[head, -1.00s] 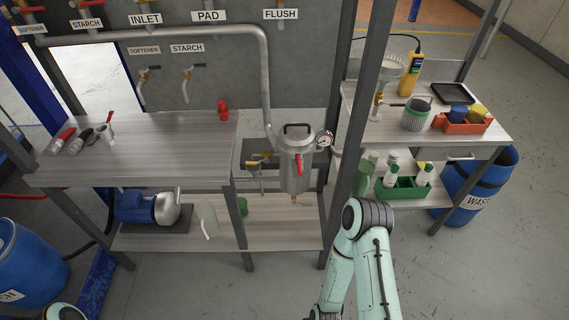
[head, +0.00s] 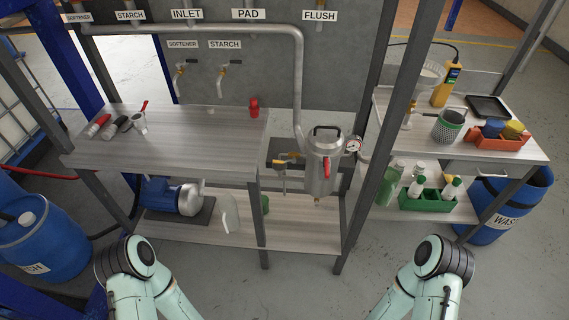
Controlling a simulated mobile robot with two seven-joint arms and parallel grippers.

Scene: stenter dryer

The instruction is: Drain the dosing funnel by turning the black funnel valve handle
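The dosing funnel (head: 433,74) is a pale, wide-mouthed cone at the back left of the right-hand bench, partly behind a dark frame post. Its narrow outlet with a brassy fitting (head: 408,119) runs down to the bench top. A small dark bar beside the outlet may be the black valve handle, but it is too small to tell its angle. Only upper links of my two arms show at the bottom of the head view. Both grippers are out of view, so nothing shows them near the funnel.
Floor in front is clear.

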